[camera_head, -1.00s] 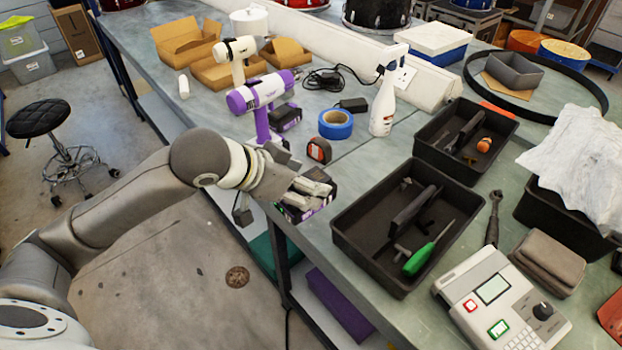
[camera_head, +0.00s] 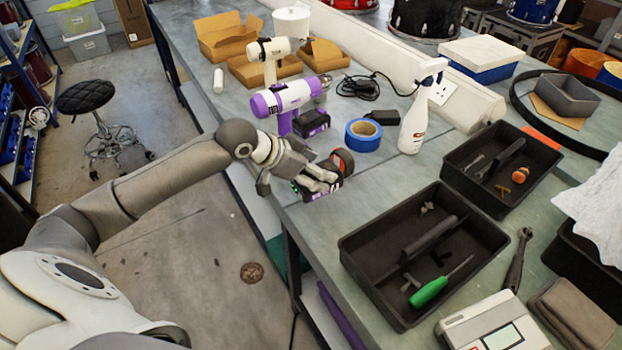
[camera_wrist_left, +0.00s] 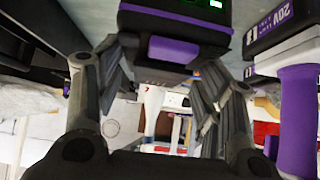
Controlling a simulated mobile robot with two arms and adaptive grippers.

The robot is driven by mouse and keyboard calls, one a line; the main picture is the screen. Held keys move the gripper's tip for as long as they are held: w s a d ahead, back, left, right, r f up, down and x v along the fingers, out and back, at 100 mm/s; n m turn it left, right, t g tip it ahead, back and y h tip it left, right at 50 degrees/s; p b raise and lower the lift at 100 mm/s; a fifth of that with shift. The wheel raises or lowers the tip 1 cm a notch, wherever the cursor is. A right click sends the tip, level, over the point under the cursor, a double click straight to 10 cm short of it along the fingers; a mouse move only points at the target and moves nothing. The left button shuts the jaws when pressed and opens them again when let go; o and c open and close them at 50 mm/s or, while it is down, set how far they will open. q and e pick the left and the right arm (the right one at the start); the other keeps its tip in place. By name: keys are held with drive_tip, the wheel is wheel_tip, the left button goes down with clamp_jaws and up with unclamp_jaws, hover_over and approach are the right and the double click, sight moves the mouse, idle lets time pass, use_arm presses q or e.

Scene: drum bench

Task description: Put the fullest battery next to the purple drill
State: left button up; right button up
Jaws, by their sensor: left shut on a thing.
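My left gripper (camera_head: 318,178) is shut on a black and purple battery (camera_head: 319,194) with green lights, over the bench's near edge. In the left wrist view the held battery (camera_wrist_left: 172,40) shows its purple tab and green lights at the top, between the fingers (camera_wrist_left: 165,95). I cannot tell whether it touches the bench. The purple and white drill (camera_head: 290,97) stands upright just behind the gripper. Its purple handle (camera_wrist_left: 298,120) is at the right in the wrist view. A black block marked 20V (camera_wrist_left: 285,22) is at the handle's end. My right gripper is not in view.
A red and black tape measure (camera_head: 343,161) is close behind the held battery. Blue tape (camera_head: 363,135), a spray bottle (camera_head: 418,110) and a black tray (camera_head: 350,245) lie to the right. A white drill (camera_head: 270,55) stands behind.

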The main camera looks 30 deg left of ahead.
use_arm(q)
drive_tip(key=shift+w+a+f, duration=0.3)
drive_tip(key=shift+a+f, duration=0.15)
drive_tip(key=shift+f, duration=0.1)
drive_tip(key=shift+w+a+f, duration=0.3)
drive_tip(key=shift+a+f, duration=0.1)
drive_tip(key=shift+f, duration=0.1)
drive_tip(key=shift+f+p, duration=0.45)
drive_tip(key=shift+f, duration=1.05)
drive_tip(key=shift+f, duration=0.15)
drive_tip(key=o, duration=1.3)
drive_tip(key=shift+o, duration=0.2)
drive_tip(key=shift+s, duration=0.1)
drive_tip(key=b+v, duration=0.1)
drive_tip(key=v, duration=1.1)
